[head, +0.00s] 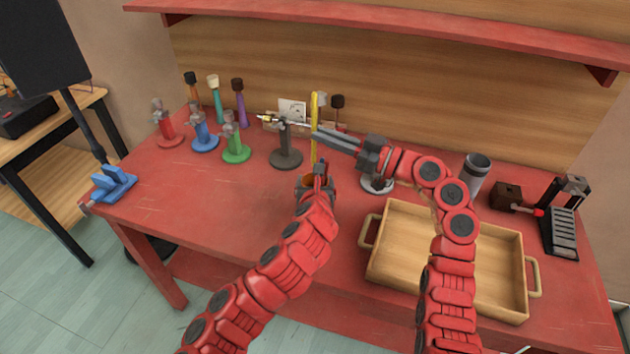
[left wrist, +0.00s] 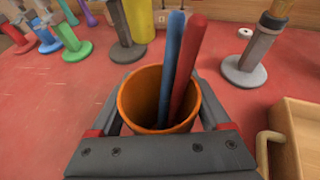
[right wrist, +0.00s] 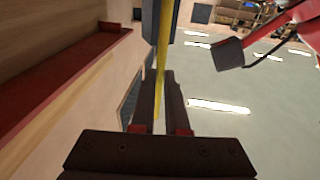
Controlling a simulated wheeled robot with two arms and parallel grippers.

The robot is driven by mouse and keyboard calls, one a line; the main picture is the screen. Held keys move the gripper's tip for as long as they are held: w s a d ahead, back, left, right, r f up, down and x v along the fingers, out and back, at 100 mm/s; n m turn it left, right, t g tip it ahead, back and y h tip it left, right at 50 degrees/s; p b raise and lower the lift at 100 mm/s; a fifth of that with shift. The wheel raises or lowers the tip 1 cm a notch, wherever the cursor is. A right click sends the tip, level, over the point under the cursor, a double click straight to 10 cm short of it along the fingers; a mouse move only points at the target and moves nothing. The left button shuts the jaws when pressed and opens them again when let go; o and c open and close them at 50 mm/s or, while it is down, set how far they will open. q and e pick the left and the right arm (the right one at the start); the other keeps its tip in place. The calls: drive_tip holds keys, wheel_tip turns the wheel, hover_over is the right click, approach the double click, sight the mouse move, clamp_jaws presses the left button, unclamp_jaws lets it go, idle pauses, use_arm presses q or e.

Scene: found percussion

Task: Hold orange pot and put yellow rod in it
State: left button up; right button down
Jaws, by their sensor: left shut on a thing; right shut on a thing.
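The orange pot (left wrist: 137,108) stands upright between the fingers of my left gripper (left wrist: 160,125), which is shut on it. A blue rod (left wrist: 171,55) and a red rod (left wrist: 190,65) lean inside the pot. In the head view the pot (head: 303,183) is partly hidden by my left gripper (head: 319,180). My right gripper (head: 318,132) is shut on the yellow rod (head: 314,103), which is near vertical. The rod's lower end shows just above the pot's rim in the head view; I cannot tell whether it is over or behind the opening. The rod (right wrist: 163,50) also shows between the right fingers.
Red (head: 168,141), blue (head: 205,141), green (head: 236,153) and dark grey (head: 286,158) stands are at the left and back. A wooden tray (head: 398,287) lies at the right front. A grey cup (head: 474,175) is behind it.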

sight(327, 168)
wheel_tip(327, 168, down, 9)
idle(1.0)
drive_tip(key=shift+r, duration=0.1)
drive_tip(key=c, duration=1.3)
unclamp_jaws()
drive_tip(key=shift+o, duration=0.2)
drive_tip(key=o, duration=0.5)
drive_tip(key=shift+o, duration=0.2)
drive_tip(key=shift+d, duration=0.1)
drive_tip(key=v, duration=1.1)
drive_tip(key=shift+d, duration=0.4)
drive_tip(key=shift+s, duration=0.15)
